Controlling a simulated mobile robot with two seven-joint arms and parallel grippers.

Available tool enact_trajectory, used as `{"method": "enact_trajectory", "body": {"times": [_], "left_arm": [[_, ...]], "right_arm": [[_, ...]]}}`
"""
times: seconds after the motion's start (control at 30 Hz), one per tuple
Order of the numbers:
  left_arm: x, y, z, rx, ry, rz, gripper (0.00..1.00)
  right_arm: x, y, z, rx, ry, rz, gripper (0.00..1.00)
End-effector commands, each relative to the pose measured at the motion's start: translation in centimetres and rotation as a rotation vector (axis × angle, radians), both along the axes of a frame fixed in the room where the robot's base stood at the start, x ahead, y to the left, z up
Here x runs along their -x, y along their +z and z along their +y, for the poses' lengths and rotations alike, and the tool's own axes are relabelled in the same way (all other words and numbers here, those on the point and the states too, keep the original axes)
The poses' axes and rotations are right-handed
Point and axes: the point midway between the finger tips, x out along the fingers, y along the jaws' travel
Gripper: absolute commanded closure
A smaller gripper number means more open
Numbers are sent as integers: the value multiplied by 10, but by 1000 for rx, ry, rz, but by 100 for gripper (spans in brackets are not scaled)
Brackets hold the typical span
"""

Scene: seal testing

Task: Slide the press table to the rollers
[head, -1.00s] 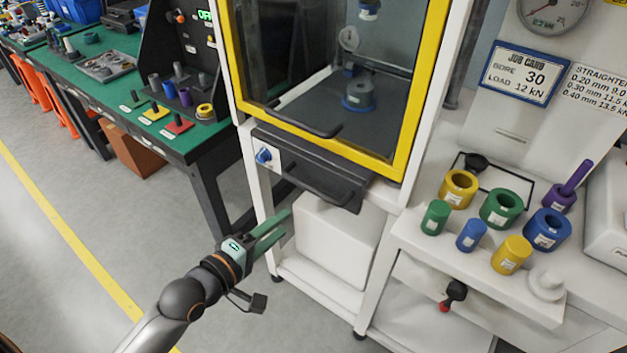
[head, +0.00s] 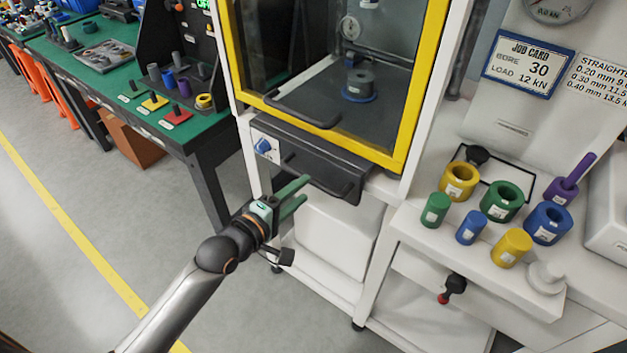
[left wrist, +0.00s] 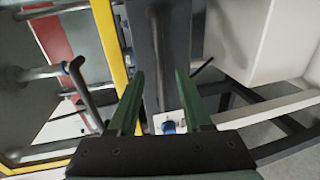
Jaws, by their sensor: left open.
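The press table's dark front (head: 335,170) sits below the yellow-framed door, with a black bar handle (head: 325,187) across it. My left gripper (head: 306,190) is open in front of this handle, its green fingers pointing at it. In the left wrist view the handle (left wrist: 157,55) runs lengthwise between the two fingertips (left wrist: 160,75). I cannot tell whether the fingers touch it. A grey ring on a blue base (head: 359,85) stands inside the press behind the clear door. I cannot pick out the rollers. My right gripper is not in view.
The yellow-framed door (head: 412,100) is shut, with its own black handle (head: 303,112) above. A blue knob (head: 263,146) sits left of the table front. Coloured rings and plugs stand on the white bench (head: 420,240) at right. Floor at left is clear.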

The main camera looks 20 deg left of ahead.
Motion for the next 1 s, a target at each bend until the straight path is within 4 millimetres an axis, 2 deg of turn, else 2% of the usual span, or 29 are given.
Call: {"method": "enact_trajectory", "body": {"times": [0.3,0.5,0.93,1.0], "left_arm": [[-33,-7,-12,-1,0,0,51],[-45,-10,-17,-1,0,-1,51],[-50,-11,-18,-1,0,0,51],[-49,-11,-18,-1,0,0,58]], "right_arm": [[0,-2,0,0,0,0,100],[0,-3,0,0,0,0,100],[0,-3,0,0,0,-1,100],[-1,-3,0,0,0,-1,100]]}}
